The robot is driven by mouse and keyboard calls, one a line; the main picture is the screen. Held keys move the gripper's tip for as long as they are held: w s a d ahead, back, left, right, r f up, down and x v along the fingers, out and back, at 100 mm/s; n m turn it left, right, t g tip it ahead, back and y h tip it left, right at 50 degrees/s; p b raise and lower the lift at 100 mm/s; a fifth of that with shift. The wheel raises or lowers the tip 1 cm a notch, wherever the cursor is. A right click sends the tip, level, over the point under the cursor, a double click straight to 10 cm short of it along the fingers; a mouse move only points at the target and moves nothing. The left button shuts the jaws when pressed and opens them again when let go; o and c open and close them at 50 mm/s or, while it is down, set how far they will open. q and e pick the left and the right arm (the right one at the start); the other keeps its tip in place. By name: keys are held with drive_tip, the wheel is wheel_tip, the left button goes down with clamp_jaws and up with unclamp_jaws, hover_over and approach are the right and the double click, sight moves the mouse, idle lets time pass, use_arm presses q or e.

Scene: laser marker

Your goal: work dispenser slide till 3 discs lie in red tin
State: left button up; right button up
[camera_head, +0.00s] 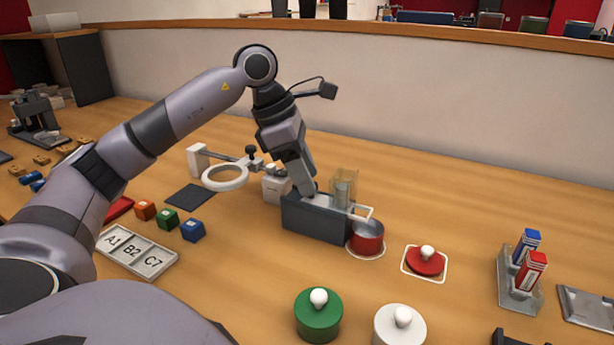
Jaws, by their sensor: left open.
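The dispenser (315,220) is a dark grey block in the middle of the table, with a clear upright tube (344,183) on top. Grey discs seem to be stacked in the tube. A pale slide frame (362,212) sticks out at its right end, above the rim of the red tin (367,244). The tin stands open on a white ring mark against the block's right end; I cannot tell what lies in it. My left gripper (306,190) is open and points down at the block's top, left of the tube. Its fingertips are partly hidden and contact is unclear.
A red lid (427,262) with a white knob lies right of the tin. Green (319,316) and white (400,327) knobbed containers stand in front. A ring magnifier (225,177) is behind left. Coloured cubes and a label tray (138,252) lie left; a marker rack (520,285) stands right.

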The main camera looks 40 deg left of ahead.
use_arm(q)
drive_tip(key=shift+w+d+f, duration=0.1)
drive_tip(key=shift+d+f, duration=0.05)
drive_tip(key=shift+f, duration=0.2)
clamp_jaws()
drive_tip(key=shift+w+d+r+p, duration=0.1)
drive_tip(key=shift+w+d+p, duration=0.05)
drive_tip(key=shift+d+p, duration=0.4)
unclamp_jaws()
drive_tip(key=shift+d, duration=0.1)
